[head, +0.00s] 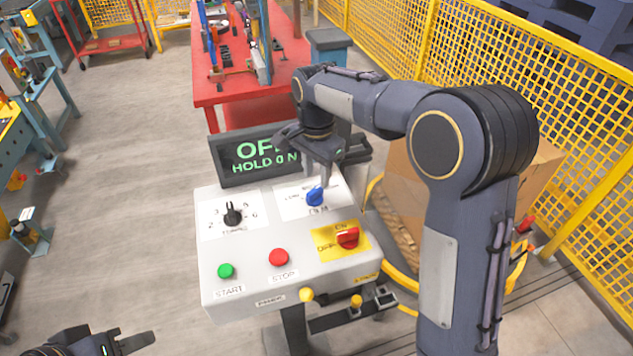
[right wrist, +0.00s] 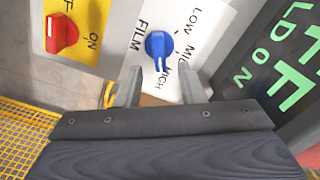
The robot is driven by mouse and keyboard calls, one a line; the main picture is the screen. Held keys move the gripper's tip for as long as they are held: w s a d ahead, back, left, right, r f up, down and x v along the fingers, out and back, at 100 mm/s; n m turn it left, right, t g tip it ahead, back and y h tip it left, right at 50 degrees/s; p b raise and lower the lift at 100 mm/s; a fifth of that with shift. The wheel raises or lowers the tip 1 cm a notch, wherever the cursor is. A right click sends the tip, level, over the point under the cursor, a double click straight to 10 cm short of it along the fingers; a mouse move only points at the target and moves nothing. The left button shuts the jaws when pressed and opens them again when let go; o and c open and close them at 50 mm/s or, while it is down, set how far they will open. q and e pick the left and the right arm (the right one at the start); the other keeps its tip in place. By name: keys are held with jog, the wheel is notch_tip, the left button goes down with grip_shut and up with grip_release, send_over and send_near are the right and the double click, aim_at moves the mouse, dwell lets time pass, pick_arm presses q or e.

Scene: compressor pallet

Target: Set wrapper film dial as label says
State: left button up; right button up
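The blue film dial (head: 315,196) is on a white plate on the sloping grey control panel (head: 240,268). In the right wrist view the film dial (right wrist: 158,44) has LOW, MID and HIGH marks beside it; its narrow handle points down the picture, toward the HIGH lettering. My right gripper (head: 317,175) is just above the dial, fingers apart on either side with nothing between them. Its fingertips (right wrist: 160,85) appear short of the dial in the wrist view. My left gripper (head: 128,339) is open and empty at the bottom left, away from the panel.
A black dial (head: 233,216), green START button (head: 226,271), red STOP button (head: 279,257) and red switch (head: 347,238) share the panel. A display (head: 250,160) with green text, partly hidden, stands behind. A cardboard box (head: 402,185) and yellow fence (head: 490,60) are right.

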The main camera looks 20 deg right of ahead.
aim_at(319, 188)
jog(key=shift+r, duration=1.9)
jog(key=shift+s+d+r, duration=0.1)
jog(key=shift+s+d, duration=0.05)
jog(key=shift+d, duration=0.05)
jog(key=s+d+r+n+t+y, duration=0.1)
jog(key=s+d+n+y, duration=0.15)
jog(key=s, duration=0.45)
jog(key=s+d+r+n+t+y, duration=0.15)
jog(key=s+d, duration=0.25)
jog(key=s, duration=0.4)
jog(key=s+a+f+n+t, duration=0.1)
jog(key=s+f+n, duration=0.1)
jog(key=s, duration=0.4)
jog(key=s+f+n+t, duration=0.2)
jog(key=s+f+n, duration=0.1)
jog(key=s, duration=0.4)
jog(key=shift+a+f+n, duration=0.35)
jog(key=shift+a+n, duration=0.05)
jog(key=shift+n, duration=0.2)
